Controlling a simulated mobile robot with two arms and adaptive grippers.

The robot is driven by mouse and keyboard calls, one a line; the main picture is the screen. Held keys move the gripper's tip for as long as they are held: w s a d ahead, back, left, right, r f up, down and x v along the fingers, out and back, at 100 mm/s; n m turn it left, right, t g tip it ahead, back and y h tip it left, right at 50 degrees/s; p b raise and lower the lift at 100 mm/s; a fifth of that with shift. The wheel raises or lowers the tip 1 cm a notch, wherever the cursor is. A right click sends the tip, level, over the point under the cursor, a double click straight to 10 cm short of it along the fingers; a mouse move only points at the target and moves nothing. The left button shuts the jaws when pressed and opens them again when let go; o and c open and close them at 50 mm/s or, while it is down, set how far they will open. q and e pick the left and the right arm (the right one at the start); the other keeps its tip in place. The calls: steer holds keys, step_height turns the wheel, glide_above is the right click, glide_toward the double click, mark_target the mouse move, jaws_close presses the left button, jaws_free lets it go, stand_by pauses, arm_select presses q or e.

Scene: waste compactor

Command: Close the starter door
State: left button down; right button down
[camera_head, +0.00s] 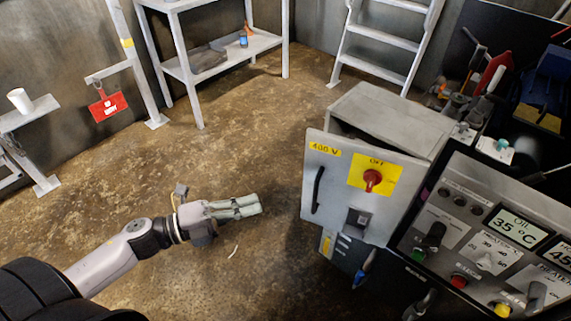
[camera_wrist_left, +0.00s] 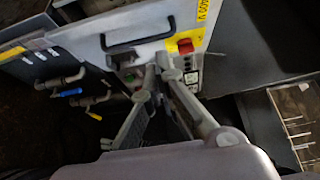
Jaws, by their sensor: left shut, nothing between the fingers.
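The starter door (camera_head: 334,185) is a light grey panel with a yellow 400 V label, a black handle (camera_head: 318,190) and a red knob (camera_head: 372,180) on a yellow OFF plate. It stands slightly ajar from the grey cabinet (camera_head: 392,118), with its left edge away from the box. My left gripper (camera_head: 258,203) is shut and empty, left of the door and apart from it in the head view. In the left wrist view, its fingertips (camera_wrist_left: 160,73) point towards the door (camera_wrist_left: 85,40), below its handle (camera_wrist_left: 140,38). My right gripper is not in view.
A control console (camera_head: 480,235) with displays and knobs stands right of the door. A metal shelf (camera_head: 225,55) and a ladder (camera_head: 385,45) stand at the back. A red sign (camera_head: 108,107) hangs at the left. The floor left of the door is mostly clear.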

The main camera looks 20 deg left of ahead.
arm_select(q)
steer(key=w+a+x, duration=0.1)
steer(key=w+x, duration=0.1)
steer(key=x, duration=1)
steer(key=shift+w+a, duration=0.15)
steer(key=shift+w, duration=0.05)
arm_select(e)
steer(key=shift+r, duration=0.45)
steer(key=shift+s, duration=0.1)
